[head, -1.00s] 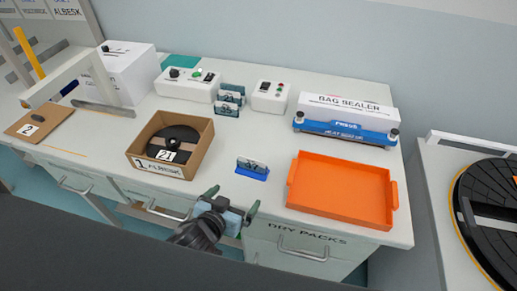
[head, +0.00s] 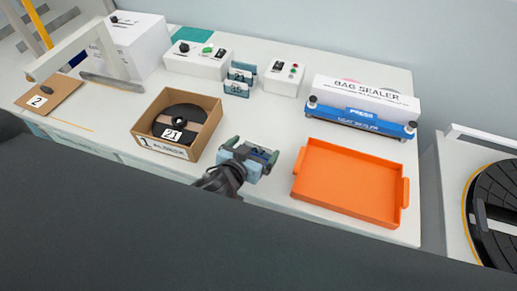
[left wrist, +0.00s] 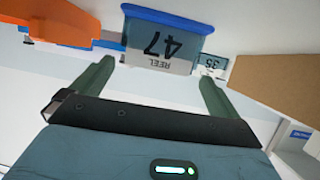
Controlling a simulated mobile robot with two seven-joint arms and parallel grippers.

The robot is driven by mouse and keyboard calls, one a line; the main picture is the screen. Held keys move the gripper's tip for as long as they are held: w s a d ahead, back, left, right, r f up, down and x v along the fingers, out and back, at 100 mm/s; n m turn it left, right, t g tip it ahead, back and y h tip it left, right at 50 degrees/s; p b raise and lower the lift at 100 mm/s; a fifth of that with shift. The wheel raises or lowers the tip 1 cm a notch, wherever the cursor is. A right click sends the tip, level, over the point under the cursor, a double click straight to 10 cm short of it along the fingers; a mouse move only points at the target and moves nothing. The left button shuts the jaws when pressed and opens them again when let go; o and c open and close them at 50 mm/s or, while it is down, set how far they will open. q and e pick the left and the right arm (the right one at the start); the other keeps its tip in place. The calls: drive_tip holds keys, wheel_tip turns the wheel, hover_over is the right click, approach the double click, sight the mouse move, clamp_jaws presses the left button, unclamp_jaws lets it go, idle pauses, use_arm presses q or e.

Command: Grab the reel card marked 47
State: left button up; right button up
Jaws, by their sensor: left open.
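The reel card marked 47 (left wrist: 165,45) shows upside down in the left wrist view, grey with dark print and a blue edge. It sits in front of my left gripper, roughly between the two green fingers. In the head view my left gripper (head: 252,149) is open over the table front, between the cardboard box and the orange tray. It hides most of the card there. I cannot tell whether the fingers touch the card. My right gripper is not in view.
A cardboard box (head: 203,105) holding a black reel marked 21 (head: 173,135) stands left of the gripper. An orange tray (head: 345,181) lies to the right. Another card marked 35 (left wrist: 211,65) stands farther back. A bag sealer (head: 360,118) is at the back right.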

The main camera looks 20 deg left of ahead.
sight(258, 145)
use_arm(q)
drive_tip(key=shift+p+x, duration=0.3)
drive_tip(key=shift+x, duration=2.15)
drive_tip(key=shift+d, duration=0.2)
drive_tip(key=c, duration=1)
